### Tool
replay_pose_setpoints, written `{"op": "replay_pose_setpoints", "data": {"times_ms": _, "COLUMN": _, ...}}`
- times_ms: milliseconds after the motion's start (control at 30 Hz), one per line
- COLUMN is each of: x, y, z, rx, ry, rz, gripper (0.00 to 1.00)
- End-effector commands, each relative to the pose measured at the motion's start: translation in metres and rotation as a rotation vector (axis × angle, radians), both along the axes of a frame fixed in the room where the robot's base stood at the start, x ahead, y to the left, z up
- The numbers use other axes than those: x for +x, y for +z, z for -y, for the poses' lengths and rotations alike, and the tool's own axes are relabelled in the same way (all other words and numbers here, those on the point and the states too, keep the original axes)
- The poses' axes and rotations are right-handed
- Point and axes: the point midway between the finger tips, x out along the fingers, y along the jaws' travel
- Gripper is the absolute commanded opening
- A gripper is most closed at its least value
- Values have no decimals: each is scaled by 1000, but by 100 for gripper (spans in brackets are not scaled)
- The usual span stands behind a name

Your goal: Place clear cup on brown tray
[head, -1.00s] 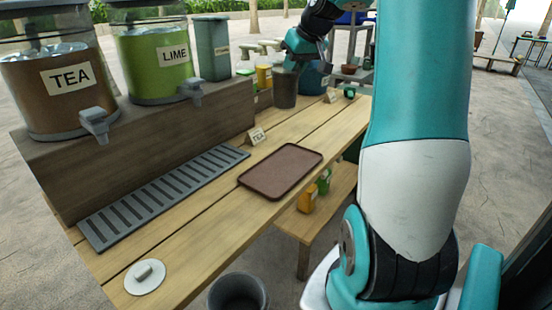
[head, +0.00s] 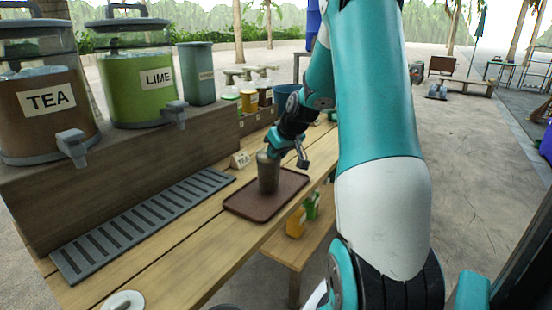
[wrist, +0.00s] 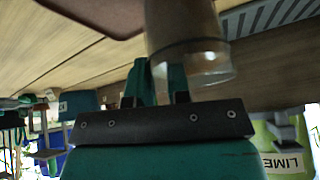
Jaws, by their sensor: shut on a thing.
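The clear cup (head: 268,174) looks smoky and see-through, and is upright in the head view. Its see-through rim (wrist: 205,68) shows close up in the wrist view. My gripper (head: 277,150) is shut on the cup near its top. The brown tray (head: 245,206) lies flat on the wooden counter. In the head view the cup overlaps the back part of the tray; I cannot tell whether its base touches. In the wrist view the tray (wrist: 95,12) shows at the top left, beside the cup.
A small tea sign (head: 240,160) stands behind the tray on the counter. The slotted drip grate (head: 150,220) lies to the left, below the tea dispenser (head: 45,115) and lime dispenser (head: 150,75). A round white lid (head: 124,301) lies at the front. The tray's front half is clear.

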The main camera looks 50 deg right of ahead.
Motion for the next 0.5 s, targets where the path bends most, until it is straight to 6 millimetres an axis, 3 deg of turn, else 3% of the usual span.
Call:
{"op": "replay_pose_setpoints", "data": {"times_ms": 67, "x": 0, "y": -9, "z": 0, "rx": 0, "ry": 1, "rz": 0, "gripper": 0}}
{"op": "replay_pose_setpoints", "data": {"times_ms": 400, "x": 0, "y": -12, "z": 0, "rx": -2, "ry": 0, "rz": 2, "gripper": 0}}
{"op": "replay_pose_setpoints", "data": {"times_ms": 433, "x": 0, "y": -11, "z": 0, "rx": -1, "ry": 1, "rz": 1, "gripper": 24}}
{"op": "replay_pose_setpoints", "data": {"times_ms": 500, "x": 0, "y": -11, "z": 0, "rx": -1, "ry": 1, "rz": 0, "gripper": 40}}
